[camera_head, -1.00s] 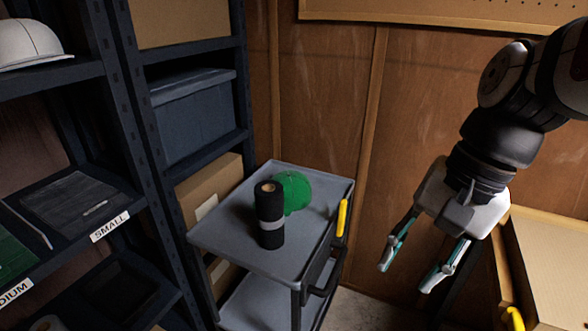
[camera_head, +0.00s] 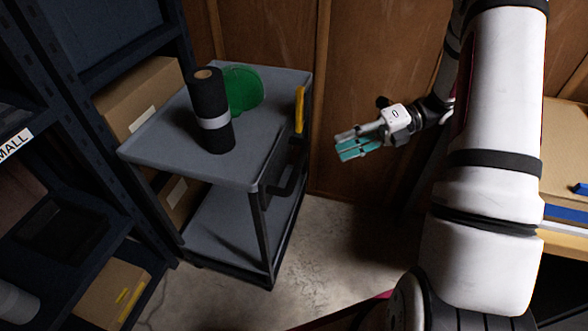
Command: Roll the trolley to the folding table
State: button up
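The grey two-tier trolley (camera_head: 165,140) stands at centre left in the head view, beside the dark shelving. A black roll with a grey band (camera_head: 212,112) stands upright on its top, with a green cap (camera_head: 243,90) behind it. The trolley's dark handle (camera_head: 285,182) is on its right end, below a yellow item (camera_head: 299,109) at the rim. My gripper (camera_head: 346,147) is to the right of the trolley, apart from it, with its fingers pointing left. The fingers lie nearly in line with the view, so their opening is unclear. Part of a tan-topped table (camera_head: 566,150) shows at the right edge, partly behind my arm.
Dark shelving (camera_head: 75,130) with boxes lines the left side, close to the trolley. A wooden wall (camera_head: 370,50) stands behind. Bare concrete floor (camera_head: 335,235) is free in front and to the right of the trolley.

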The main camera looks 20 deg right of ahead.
aim_at(302, 165)
jog(key=w+d+f+m+t+b, duration=0.1)
jog(key=w+d+f+m+t, duration=0.1)
jog(key=d+f+m, duration=0.3)
jog(key=shift+n+y, duration=0.3)
jog(key=shift+y, duration=0.1)
jog(key=b+x, duration=0.1)
jog(key=x, duration=0.9)
jog(key=f+b+x, duration=0.1)
jog(key=x, duration=0.5)
jog(key=shift+s+b, duration=0.3)
jog(key=shift+s, duration=0.15)
jog(key=shift+r, duration=0.1)
grip_shut()
